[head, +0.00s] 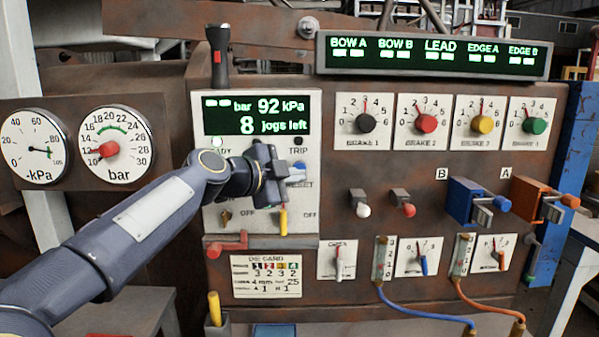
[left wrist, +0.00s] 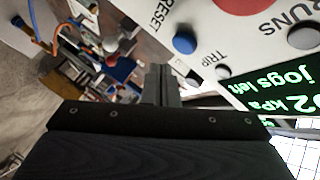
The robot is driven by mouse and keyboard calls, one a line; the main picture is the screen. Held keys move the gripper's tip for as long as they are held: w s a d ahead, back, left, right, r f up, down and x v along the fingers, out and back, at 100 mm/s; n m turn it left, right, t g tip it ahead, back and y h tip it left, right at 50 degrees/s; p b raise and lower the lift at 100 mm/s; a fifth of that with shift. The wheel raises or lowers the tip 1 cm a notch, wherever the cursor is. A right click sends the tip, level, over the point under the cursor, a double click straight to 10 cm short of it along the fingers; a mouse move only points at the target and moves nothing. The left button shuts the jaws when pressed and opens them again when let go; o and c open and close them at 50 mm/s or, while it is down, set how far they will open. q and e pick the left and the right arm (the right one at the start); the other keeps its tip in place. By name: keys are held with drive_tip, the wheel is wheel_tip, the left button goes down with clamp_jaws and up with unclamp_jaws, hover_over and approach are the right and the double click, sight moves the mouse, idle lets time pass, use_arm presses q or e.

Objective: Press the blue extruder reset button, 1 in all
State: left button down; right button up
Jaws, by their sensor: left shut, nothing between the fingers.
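The blue reset button (head: 298,167) is on the white control panel, just above the partly covered RESET label and below TRIP. In the left wrist view the blue button (left wrist: 184,43) shows clear, a little beyond and right of my fingertips. My left gripper (head: 270,174) is in front of the panel, just left of the button and partly overlapping it in the head view. Its fingers (left wrist: 163,84) are closed together with nothing between them. A gap shows between the fingertips and the button in the left wrist view. My right gripper is not in view.
The panel display (head: 257,115) reads 92 kPa and 8 jogs left. A yellow-handled switch (head: 283,220) stands below my gripper. A red button (left wrist: 242,4) and a dark button (left wrist: 303,36) are near the blue one. Brake knobs (head: 366,123) are on the right.

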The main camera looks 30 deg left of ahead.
use_arm(q)
drive_tip(key=shift+s+d+b, duration=0.25)
drive_tip(key=shift+s+d, duration=0.25)
drive_tip(key=shift+s, duration=0.3)
drive_tip(key=shift+s+d+b, duration=0.2)
drive_tip(key=shift+s+d, duration=0.25)
drive_tip(key=shift+s, duration=0.3)
drive_tip(key=shift+f, duration=0.1)
